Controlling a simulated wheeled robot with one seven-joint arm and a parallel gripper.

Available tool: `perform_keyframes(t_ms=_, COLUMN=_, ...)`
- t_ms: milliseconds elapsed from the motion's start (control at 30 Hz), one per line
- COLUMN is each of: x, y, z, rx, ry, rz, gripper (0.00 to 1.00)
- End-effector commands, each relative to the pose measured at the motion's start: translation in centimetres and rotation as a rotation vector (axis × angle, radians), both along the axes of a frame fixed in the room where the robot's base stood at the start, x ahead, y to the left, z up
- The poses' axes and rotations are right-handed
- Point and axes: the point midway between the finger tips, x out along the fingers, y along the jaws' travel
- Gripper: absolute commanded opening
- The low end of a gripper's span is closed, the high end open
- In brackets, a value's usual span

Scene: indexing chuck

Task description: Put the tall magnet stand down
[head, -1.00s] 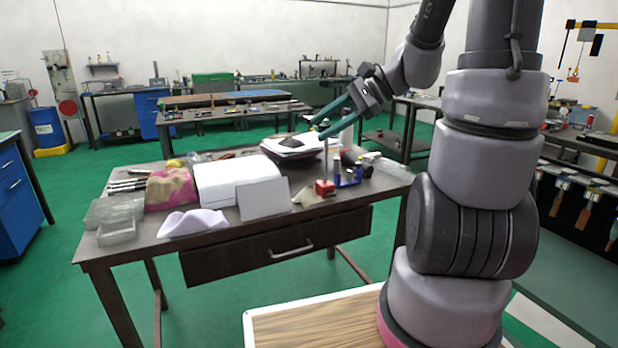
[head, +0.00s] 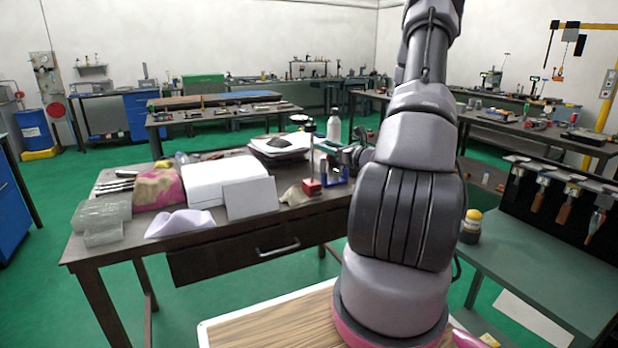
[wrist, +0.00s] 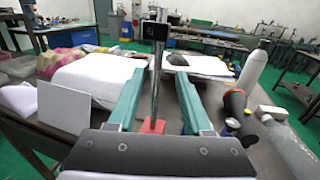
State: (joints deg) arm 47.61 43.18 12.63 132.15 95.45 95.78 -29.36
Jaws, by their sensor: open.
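The tall magnet stand (head: 311,186) has a red base, a thin upright metal post and a dark block at its top. It stands upright near the front right edge of the dark workbench (head: 225,240), with its base seemingly on the top. In the wrist view its post (wrist: 156,85) rises between the two teal fingers, with gaps seen on both sides. My gripper (wrist: 160,76) is open at the stand and closed on nothing. In the head view my gripper (head: 326,147) is small and partly hidden by my arm. The front of the red base is partly hidden in the wrist view.
A blue holder (head: 333,173) stands close right of the stand. A white box (head: 224,180) and an upright white card (head: 250,198) are to the left. Papers (head: 280,147) lie behind.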

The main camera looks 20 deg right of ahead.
Motion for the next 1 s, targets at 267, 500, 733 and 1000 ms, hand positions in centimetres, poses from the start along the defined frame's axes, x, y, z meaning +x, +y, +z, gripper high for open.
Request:
perform_keyframes(t_ms=267, x=2.5, y=0.9, z=0.1, rx=-0.002, ry=-0.001, rz=0.003, gripper=0.5)
perform_keyframes(t_ms=500, x=5.8, y=2.1, z=0.3, rx=-0.002, ry=-0.001, rz=0.003, gripper=0.5)
perform_keyframes(t_ms=733, x=6.9, y=2.4, z=0.3, rx=0.0, ry=0.001, rz=0.001, gripper=0.5)
perform_keyframes(t_ms=1000, x=6.8, y=2.4, z=0.3, rx=-0.001, ry=0.001, rz=0.002, gripper=0.0)
